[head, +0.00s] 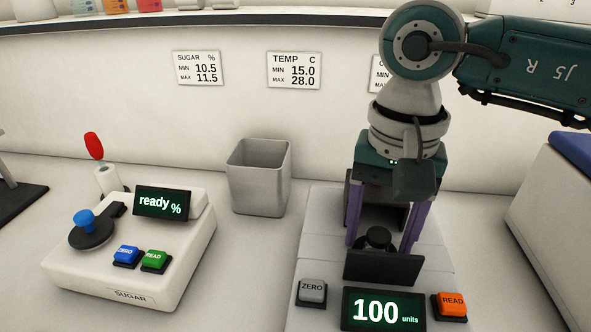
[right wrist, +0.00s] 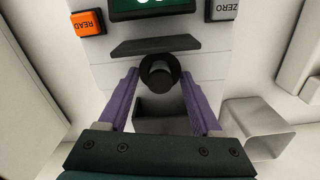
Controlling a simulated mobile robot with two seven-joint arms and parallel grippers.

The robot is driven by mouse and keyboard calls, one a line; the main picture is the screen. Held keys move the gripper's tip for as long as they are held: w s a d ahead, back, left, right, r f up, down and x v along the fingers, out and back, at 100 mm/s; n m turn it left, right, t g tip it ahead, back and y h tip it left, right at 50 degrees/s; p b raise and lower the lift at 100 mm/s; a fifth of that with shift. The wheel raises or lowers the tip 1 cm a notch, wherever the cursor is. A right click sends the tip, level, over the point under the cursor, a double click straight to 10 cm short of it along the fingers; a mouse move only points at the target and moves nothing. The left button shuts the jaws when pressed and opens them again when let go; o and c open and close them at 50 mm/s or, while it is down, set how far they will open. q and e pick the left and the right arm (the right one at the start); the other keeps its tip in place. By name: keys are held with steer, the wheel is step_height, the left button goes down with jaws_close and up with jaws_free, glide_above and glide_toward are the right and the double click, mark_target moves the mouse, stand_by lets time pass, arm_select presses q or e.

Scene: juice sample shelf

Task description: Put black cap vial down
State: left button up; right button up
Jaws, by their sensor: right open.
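The black cap vial (head: 378,238) shows only its round black cap; its body is hidden. It is in the measuring instrument (head: 315,228), behind a dark upright plate (head: 383,267). The cap also shows in the right wrist view (right wrist: 160,70), between the two purple fingers. My right gripper (head: 380,246) points down over the instrument, open, with one finger on each side of the cap and a visible gap to it. The instrument's display (head: 383,311) reads 100 units. My left gripper is out of view.
A grey open bin (head: 258,178) stands left of the instrument. A white sugar meter (head: 180,262) showing "ready %" stands farther left, with a red-topped item (head: 94,147) behind it. A white box with a blue top (head: 574,150) stands at right. Limit signs (head: 293,70) hang on the wall.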

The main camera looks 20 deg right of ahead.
mark_target(378, 236)
step_height(378, 236, up, 12)
steer(key=b, duration=0.1)
steer(key=shift+r, duration=0.15)
steer(key=shift+a, duration=0.1)
stand_by(0.4)
